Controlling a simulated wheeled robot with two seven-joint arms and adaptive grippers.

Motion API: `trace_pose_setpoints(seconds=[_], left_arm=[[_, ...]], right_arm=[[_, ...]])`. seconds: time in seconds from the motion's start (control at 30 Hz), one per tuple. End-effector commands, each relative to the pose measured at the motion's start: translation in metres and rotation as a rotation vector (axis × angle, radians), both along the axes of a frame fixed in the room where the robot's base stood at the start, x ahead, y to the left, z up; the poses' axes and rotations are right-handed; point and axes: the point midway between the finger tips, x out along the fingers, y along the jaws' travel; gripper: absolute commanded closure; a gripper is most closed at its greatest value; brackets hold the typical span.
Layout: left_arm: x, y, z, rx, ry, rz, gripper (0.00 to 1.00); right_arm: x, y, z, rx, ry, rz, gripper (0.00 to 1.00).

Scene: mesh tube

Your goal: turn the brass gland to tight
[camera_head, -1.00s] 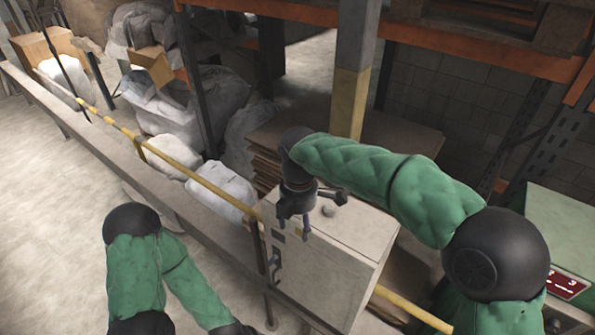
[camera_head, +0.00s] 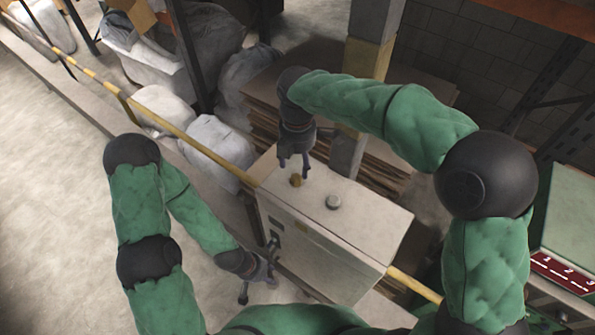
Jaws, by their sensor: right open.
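The brass gland (camera_head: 296,181) is a small brass-coloured fitting on top of a grey cabinet (camera_head: 365,215), near its left end. My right gripper (camera_head: 293,172) points down just above and behind the gland. Its fingers are apart, and I cannot tell whether they touch the gland. My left gripper (camera_head: 258,287) is low, in front of the cabinet's left front side, with its fingers spread and nothing seen between them.
A dark handle (camera_head: 273,240) is on the cabinet's front. A yellow rail (camera_head: 205,150) runs to the cabinet. A post (camera_head: 368,70) and stacked cardboard (camera_head: 270,95) stand behind.

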Motion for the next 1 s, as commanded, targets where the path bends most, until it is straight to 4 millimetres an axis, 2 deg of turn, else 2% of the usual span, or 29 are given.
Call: trace_pose_setpoints(seconds=[0.2, 0.4, 0.8, 0.83, 1.0], left_arm=[[0.002, 0.000, 0.007, 0.001, -0.003, 0.001, 0.60], [0.001, 0.000, 0.010, 0.001, -0.003, 0.001, 0.60], [0.001, 0.000, 0.010, 0.001, -0.003, 0.001, 0.60], [0.001, 0.000, 0.010, 0.001, -0.003, 0.001, 0.60], [0.001, 0.000, 0.010, 0.001, -0.003, 0.001, 0.60]], right_arm=[[-0.001, -0.001, -0.039, -0.003, 0.005, -0.001, 0.40], [0.000, -0.001, -0.062, -0.003, 0.003, 0.000, 0.40], [0.000, 0.000, -0.069, -0.001, 0.000, 0.000, 0.40], [0.000, 0.000, -0.069, 0.000, 0.001, 0.000, 0.43], [0.000, -0.001, -0.069, -0.001, 0.000, 0.000, 0.91]])
